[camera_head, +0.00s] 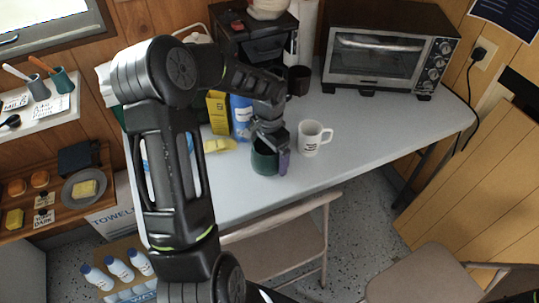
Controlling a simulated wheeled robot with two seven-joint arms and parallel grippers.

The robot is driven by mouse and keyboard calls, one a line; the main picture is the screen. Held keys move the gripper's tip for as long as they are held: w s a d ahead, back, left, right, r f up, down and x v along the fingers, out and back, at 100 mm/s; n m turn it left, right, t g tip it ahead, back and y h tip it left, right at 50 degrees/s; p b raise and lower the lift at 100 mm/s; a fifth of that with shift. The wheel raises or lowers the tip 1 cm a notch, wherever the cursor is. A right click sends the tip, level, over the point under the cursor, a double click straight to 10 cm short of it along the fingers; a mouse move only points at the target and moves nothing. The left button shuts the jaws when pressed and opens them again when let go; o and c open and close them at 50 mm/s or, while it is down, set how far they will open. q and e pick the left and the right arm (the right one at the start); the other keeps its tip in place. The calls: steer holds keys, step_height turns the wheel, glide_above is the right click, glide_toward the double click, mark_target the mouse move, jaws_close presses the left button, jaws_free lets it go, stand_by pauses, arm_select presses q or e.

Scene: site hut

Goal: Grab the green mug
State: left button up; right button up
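The green mug (263,162) is dark green and stands near the front edge of the grey-white table. My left gripper (275,152) points down at it from above. One finger shows against the mug's right side; the other is hidden by the gripper and the mug's rim. I cannot tell whether the fingers press on the mug. The mug looks upright and appears to rest on the table. My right gripper is not in view.
A white mug (311,138) stands just right of the gripper. A dark mug (299,80), a yellow box (217,112) and a toaster oven (385,60) are behind. Chairs (280,240) stand at the front. The table's right part is clear.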

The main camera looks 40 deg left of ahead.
arm_select(q)
steer(key=shift+c, duration=0.2)
steer(key=c, duration=1.4)
